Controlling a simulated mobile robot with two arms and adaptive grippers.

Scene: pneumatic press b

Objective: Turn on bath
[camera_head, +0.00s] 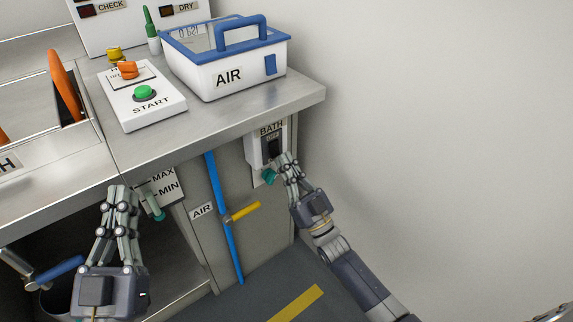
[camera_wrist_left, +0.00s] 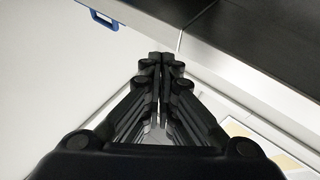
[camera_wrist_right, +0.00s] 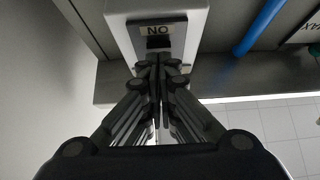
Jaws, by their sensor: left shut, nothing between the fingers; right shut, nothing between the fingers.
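A blue pipe (camera_head: 222,215) with a yellow valve handle (camera_head: 243,212) runs left of the switch. A plain wall (camera_head: 440,120) bounds the right.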

